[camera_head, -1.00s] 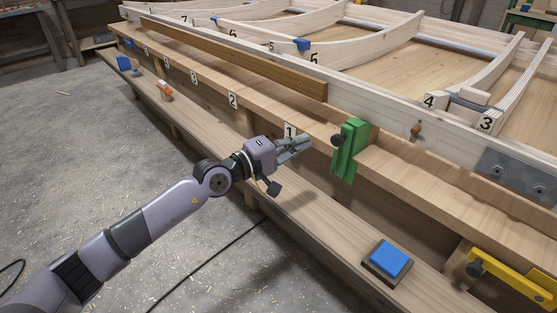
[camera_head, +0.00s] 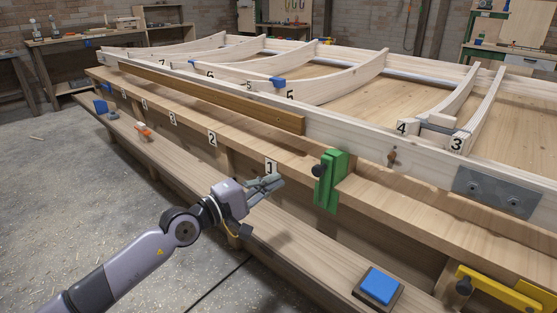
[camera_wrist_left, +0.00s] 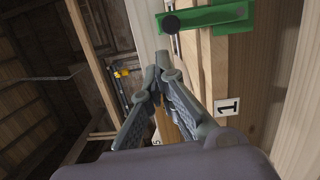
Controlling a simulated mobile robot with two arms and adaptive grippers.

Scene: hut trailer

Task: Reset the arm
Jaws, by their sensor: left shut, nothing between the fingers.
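My left arm comes in from the left in the head view. Its gripper (camera_head: 268,187) is in front of the bench edge, just below the label "1" (camera_head: 271,167) and left of the green clamp (camera_head: 331,180). The fingers are shut with nothing between them. In the left wrist view the fingertips (camera_wrist_left: 158,72) meet, with the green clamp (camera_wrist_left: 207,17) above them and the label "1" (camera_wrist_left: 228,106) to their right. Whether the gripper touches the bench cannot be told. My right gripper is not in view.
A long wooden bench carries a large frame with curved ribs (camera_head: 335,83). A lower shelf (camera_head: 300,250) holds a blue button (camera_head: 380,286) and an orange tool (camera_head: 142,130). A yellow bracket (camera_head: 500,291) is at lower right. Open concrete floor (camera_head: 70,210) lies at left.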

